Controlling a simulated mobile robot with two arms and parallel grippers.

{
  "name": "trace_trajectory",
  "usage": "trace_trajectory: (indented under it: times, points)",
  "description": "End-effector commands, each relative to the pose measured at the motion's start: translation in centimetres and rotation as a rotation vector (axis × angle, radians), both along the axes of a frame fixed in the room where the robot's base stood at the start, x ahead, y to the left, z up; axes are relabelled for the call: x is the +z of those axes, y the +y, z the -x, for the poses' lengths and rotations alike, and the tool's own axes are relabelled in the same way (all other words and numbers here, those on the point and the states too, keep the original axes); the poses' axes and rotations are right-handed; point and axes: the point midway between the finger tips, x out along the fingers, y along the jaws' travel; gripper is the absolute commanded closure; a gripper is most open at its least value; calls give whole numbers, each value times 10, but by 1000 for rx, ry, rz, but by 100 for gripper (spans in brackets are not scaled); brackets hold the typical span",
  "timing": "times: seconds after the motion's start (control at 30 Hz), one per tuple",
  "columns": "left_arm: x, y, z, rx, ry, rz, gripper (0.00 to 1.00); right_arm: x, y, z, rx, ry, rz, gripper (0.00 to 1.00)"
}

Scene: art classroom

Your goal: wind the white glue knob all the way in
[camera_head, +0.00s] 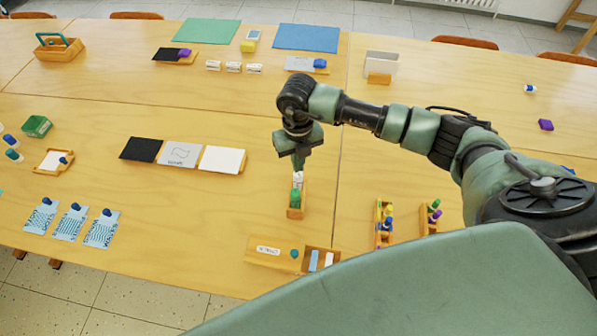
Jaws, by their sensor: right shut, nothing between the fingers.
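My right gripper (298,166) points down over a small wooden holder (295,213) near the middle of the table. It is shut, with nothing held between its fingers. A white piece (298,177), which looks like the white glue stick's top, stands in the holder right at the fingertips. Whether they touch it I cannot tell. A green piece (295,197) stands in the same holder, nearer to me. The knob itself is too small and partly hidden by the gripper to make out how far it is wound. My left gripper is not in view.
Left of the holder lie a white sheet (222,159), a grey card (180,154) and a black card (141,149). Nearer stands a wooden box (270,256) with a label. Two holders with coloured sticks (384,224) stand to the right. The table between is clear.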

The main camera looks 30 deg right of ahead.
Motion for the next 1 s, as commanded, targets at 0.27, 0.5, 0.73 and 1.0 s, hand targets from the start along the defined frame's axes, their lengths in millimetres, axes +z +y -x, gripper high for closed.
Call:
trace_trajectory:
  times: [0.27, 0.5, 0.73, 1.0]
  points:
    - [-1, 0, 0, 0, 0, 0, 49, -2, 0, 0, 0, 0, 0, 100]
    - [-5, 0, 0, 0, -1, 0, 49, -5, 0, 0, 0, 0, 0, 100]
    - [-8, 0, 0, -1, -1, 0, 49, -9, 0, 0, 0, 0, 0, 100]
    - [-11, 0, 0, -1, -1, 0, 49, -13, 0, 0, 0, 0, 0, 100]
